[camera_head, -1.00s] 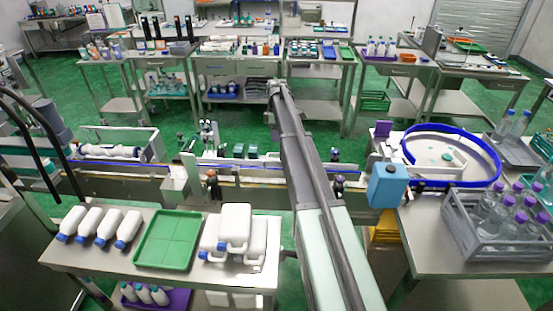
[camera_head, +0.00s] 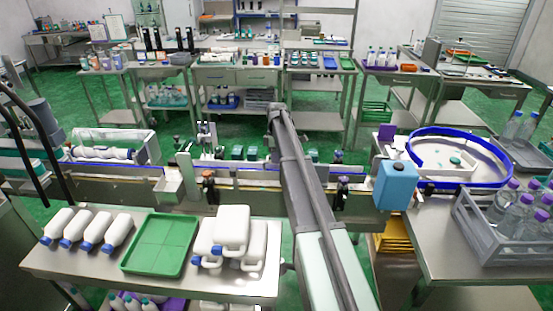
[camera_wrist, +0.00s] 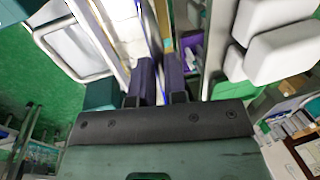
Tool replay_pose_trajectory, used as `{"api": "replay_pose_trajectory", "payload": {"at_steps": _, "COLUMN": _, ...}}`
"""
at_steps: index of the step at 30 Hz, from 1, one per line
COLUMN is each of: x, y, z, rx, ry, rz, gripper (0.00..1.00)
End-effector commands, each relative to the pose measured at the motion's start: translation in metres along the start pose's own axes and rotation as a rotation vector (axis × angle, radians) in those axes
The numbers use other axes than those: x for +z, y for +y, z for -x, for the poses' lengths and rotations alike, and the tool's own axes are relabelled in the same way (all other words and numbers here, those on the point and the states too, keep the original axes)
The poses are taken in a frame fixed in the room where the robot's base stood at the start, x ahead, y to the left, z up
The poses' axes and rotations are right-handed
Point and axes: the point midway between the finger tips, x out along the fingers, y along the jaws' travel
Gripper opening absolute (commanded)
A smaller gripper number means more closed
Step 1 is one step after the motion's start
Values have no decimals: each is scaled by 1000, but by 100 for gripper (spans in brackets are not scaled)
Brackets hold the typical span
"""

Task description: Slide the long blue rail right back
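In the head view, the long blue rail (camera_head: 235,164) is a thin blue strip along the far side of the conveyor (camera_head: 110,172), running left to right. My arm crosses in front of it and hides part of its middle. My gripper is hidden behind the arm in the head view. In the wrist view, my gripper (camera_wrist: 160,78) shows two dark purple fingers side by side with a narrow gap. I cannot tell how far the fingers are from the rail.
White bottles (camera_head: 97,231) and a green tray (camera_head: 160,245) lie on the near table. A blue box (camera_head: 395,186) stands at the conveyor's right end, beside a blue-rimmed round table (camera_head: 480,176). A grey crate (camera_head: 478,238) holds clear bottles. Green floor lies beyond the conveyor.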

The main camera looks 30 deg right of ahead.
Motion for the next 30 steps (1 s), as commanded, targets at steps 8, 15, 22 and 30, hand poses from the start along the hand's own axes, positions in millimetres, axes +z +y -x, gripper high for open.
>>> {"api": "replay_pose_trajectory", "payload": {"at_steps": 8, "x": 0, "y": 0, "z": 0, "rx": 0, "ry": 0, "rz": 0, "gripper": 0}}
{"api": "replay_pose_trajectory", "payload": {"at_steps": 15, "x": 0, "y": -29, "z": -6, "rx": -1, "ry": 0, "rz": 0, "gripper": 0}}
{"api": "replay_pose_trajectory", "payload": {"at_steps": 22, "x": 0, "y": -35, "z": -7, "rx": -4, "ry": 0, "rz": 0, "gripper": 0}}
{"api": "replay_pose_trajectory", "payload": {"at_steps": 30, "x": 0, "y": -35, "z": -8, "rx": -4, "ry": -1, "rz": 0, "gripper": 38}}
